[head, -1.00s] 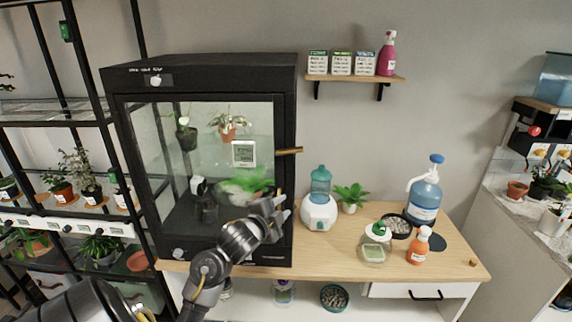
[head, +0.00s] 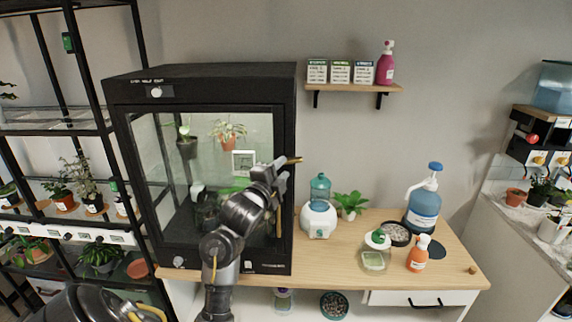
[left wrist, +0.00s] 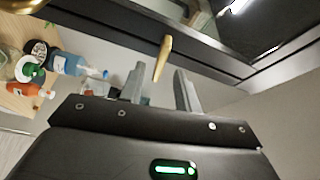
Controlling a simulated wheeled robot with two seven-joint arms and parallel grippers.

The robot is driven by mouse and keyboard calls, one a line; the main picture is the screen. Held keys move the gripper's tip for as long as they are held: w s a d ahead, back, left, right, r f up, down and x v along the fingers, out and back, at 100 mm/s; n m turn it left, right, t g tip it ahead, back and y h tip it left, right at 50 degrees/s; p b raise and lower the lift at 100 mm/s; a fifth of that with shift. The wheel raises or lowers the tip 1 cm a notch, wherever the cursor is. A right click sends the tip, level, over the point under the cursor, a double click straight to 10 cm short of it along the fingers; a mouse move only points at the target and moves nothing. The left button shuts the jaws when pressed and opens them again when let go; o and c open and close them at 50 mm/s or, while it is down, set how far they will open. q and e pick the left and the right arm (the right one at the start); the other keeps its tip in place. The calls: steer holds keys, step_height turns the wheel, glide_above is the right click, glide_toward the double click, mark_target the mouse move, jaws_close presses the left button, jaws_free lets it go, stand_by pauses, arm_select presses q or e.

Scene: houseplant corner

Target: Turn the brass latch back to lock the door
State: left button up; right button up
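The brass latch (head: 294,160) sticks out roughly level at the right edge of the black glass-front cabinet (head: 200,72). The cabinet door (head: 160,150) looks closed against its frame. My left gripper (head: 280,170) is in front of the door's right edge, just below and left of the latch, and partly covers its inner end. In the left wrist view, the latch (left wrist: 163,57) shows between the two spread fingertips of the left gripper (left wrist: 160,76). The fingers are open, and I see no grip on the latch. My right gripper is not in view.
A brass handle (head: 279,215) runs down the door's right side below my gripper. A white humidifier (head: 319,219) with a teal tank stands right of the cabinet. A wall shelf (head: 350,88) is at upper right. The space right of the latch is clear.

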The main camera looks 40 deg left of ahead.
mark_target(289, 161)
arm_select(q)
steer(key=shift+p+x, duration=0.3)
steer(key=shift+x, duration=1.1)
steer(key=shift+c, duration=0.2)
jaws_close()
